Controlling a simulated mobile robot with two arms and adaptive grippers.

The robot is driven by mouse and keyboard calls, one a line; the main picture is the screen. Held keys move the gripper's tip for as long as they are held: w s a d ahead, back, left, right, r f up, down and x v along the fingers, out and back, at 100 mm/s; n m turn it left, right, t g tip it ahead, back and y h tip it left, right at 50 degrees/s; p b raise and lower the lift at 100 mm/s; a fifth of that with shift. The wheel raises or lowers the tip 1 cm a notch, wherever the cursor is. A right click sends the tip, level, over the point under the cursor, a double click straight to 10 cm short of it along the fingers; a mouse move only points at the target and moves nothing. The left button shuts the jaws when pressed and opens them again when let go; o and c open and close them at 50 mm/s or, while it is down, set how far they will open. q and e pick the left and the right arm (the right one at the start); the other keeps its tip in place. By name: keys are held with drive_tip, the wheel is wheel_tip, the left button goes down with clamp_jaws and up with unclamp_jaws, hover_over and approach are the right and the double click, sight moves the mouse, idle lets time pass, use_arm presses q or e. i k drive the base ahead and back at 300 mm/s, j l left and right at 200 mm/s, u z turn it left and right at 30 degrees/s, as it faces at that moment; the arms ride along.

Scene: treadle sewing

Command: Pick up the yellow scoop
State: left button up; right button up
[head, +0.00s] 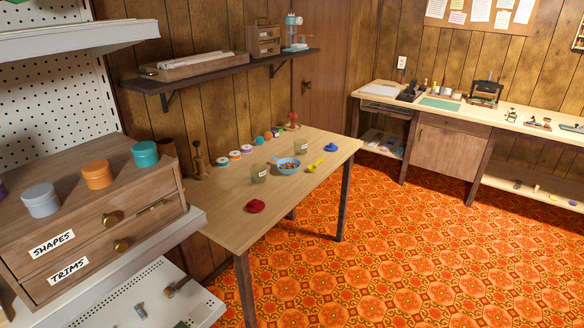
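The yellow scoop (316,165) lies on the wooden table in the middle of the head view. It is small, with its handle pointing to the lower left. It lies to the right of a light blue bowl (286,165) filled with small dark and coloured pieces. A dark blue item (331,147) lies just behind it to the right. Neither of my grippers shows in the head view.
The table (230,215) also bears two glass jars (259,173), a red item (255,206) and several spools (234,155). A shelf unit with labelled drawers (90,235) stands close at the left. Open patterned floor (400,250) lies in front and right. A long workbench (470,112) lines the back wall.

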sight(316, 165)
drive_tip(key=u, duration=0.3)
drive_tip(key=i+l+u, duration=0.15)
drive_tip(key=u, duration=0.25)
drive_tip(key=i+l+u, duration=0.15)
drive_tip(key=l+u, duration=0.25)
drive_tip(key=i+l+u, duration=0.1)
drive_tip(key=u, duration=0.35)
drive_tip(key=l+u, duration=0.4)
